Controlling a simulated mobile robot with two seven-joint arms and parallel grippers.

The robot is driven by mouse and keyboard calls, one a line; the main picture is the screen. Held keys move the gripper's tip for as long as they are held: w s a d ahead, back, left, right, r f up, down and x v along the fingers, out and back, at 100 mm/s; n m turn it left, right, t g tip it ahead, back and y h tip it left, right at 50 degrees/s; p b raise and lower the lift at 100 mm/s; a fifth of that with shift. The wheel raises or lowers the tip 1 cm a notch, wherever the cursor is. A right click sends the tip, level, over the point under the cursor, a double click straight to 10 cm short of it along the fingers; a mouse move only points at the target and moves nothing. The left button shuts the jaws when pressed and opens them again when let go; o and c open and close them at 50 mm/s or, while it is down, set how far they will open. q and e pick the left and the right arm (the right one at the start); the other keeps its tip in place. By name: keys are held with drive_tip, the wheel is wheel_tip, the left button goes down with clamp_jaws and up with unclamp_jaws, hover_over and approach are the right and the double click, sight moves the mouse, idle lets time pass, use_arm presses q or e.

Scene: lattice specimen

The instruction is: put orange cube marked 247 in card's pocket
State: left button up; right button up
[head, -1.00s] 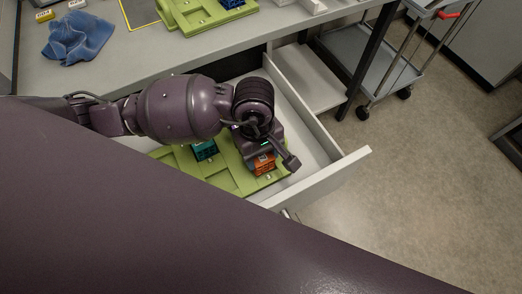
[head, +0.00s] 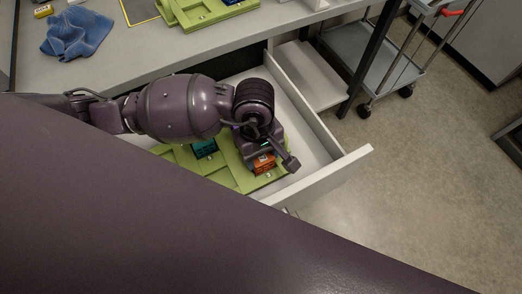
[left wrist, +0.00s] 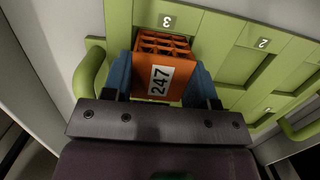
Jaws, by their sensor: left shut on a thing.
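The orange lattice cube (left wrist: 158,78) carries a label reading 247 in the left wrist view. It also shows in the head view (head: 264,164), low beside my gripper. My left gripper (left wrist: 162,85) is shut on it, with a blue fingertip on each side. The cube is at the pocket marked 3 of a green card (left wrist: 198,45); how deep it sits I cannot tell. The card lies in an open drawer and also shows in the head view (head: 232,172). A teal cube (head: 204,148) sits on the card. My right gripper is out of view.
The open drawer (head: 340,166) has raised white walls around the card. Pockets marked 2 (left wrist: 245,65) and 1 look empty. On the worktop are another green card (head: 200,14), a blue cloth (head: 78,32) and a yellow block (head: 43,11). A cart (head: 375,60) stands at right.

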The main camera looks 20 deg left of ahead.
use_arm(q)
drive_tip(key=o, duration=1.3)
drive_tip(key=shift+r, duration=0.1)
drive_tip(key=shift+w+a+r+p, duration=0.15)
drive_tip(key=shift+r+p, duration=0.5)
drive_tip(key=shift+r, duration=0.6)
drive_tip(key=shift+w+a+r+p, duration=0.15)
drive_tip(key=shift+r+p, duration=0.5)
drive_tip(key=shift+r, duration=0.55)
drive_tip(key=shift+s, duration=0.1)
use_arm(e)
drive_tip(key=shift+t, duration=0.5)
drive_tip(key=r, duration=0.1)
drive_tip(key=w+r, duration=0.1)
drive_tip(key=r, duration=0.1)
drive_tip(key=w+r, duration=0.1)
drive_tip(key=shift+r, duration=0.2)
use_arm(q)
drive_tip(key=r, duration=0.3)
drive_tip(key=r+p, duration=0.1)
drive_tip(key=r, duration=0.3)
drive_tip(key=w+a+r, duration=0.1)
drive_tip(key=r, duration=0.2)
drive_tip(key=shift+a+r+p, duration=0.1)
drive_tip(key=shift+r+p, duration=0.2)
drive_tip(key=shift+p, duration=0.1)
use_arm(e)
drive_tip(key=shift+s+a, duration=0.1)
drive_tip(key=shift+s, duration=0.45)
